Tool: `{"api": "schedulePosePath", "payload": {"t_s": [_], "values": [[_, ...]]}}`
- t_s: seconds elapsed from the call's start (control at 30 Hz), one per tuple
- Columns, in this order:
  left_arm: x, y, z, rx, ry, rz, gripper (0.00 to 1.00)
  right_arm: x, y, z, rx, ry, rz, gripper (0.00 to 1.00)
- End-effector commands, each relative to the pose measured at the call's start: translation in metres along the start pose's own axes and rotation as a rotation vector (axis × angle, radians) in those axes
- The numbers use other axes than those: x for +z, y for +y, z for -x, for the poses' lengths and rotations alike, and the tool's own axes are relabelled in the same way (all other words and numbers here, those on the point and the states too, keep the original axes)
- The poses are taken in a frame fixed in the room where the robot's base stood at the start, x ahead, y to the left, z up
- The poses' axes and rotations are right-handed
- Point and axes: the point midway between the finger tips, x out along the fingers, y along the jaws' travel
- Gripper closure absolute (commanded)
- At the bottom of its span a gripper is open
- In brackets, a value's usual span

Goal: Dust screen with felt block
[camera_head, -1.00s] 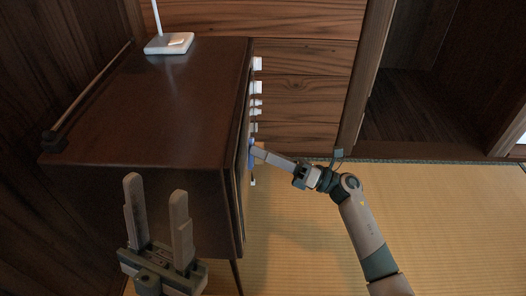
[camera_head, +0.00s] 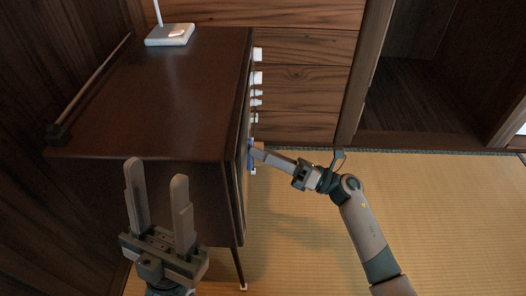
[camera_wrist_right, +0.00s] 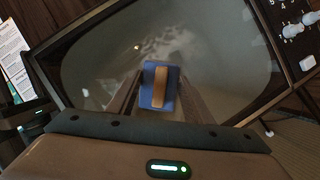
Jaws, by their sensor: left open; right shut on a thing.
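The screen (camera_wrist_right: 215,60) is the grey curved glass on the front of a dark wooden television cabinet (camera_head: 165,95); pale smudges show on its upper middle in the right wrist view. In the head view the screen is seen nearly edge-on. My right gripper (camera_head: 256,152) is shut on the felt block (camera_wrist_right: 172,96), which is blue with a tan strip. The block is in front of the screen and looks close to or against the glass; I cannot tell if it touches. My left gripper (camera_head: 157,192) is open and empty in front of the cabinet's near side.
White knobs (camera_head: 257,78) stick out from the cabinet front beside the screen. A white stand (camera_head: 170,35) and a thin rod (camera_head: 95,82) are on the cabinet top. Wooden drawers (camera_head: 300,95) stand behind. The tatami floor (camera_head: 450,220) at the right is clear.

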Motion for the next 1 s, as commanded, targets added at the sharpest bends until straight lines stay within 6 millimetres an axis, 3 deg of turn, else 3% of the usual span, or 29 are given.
{"api": "schedulePosePath", "payload": {"t_s": [0.5,1.0], "values": [[-0.004,0.0,-0.013,0.0,0.0,0.0,0.55,-0.02,0.027,0.007,0.005,0.004,-0.002,0.75],[-0.005,0.0,-0.014,0.0,0.0,0.0,0.55,-0.022,0.029,0.009,0.005,0.004,-0.002,0.75]]}}
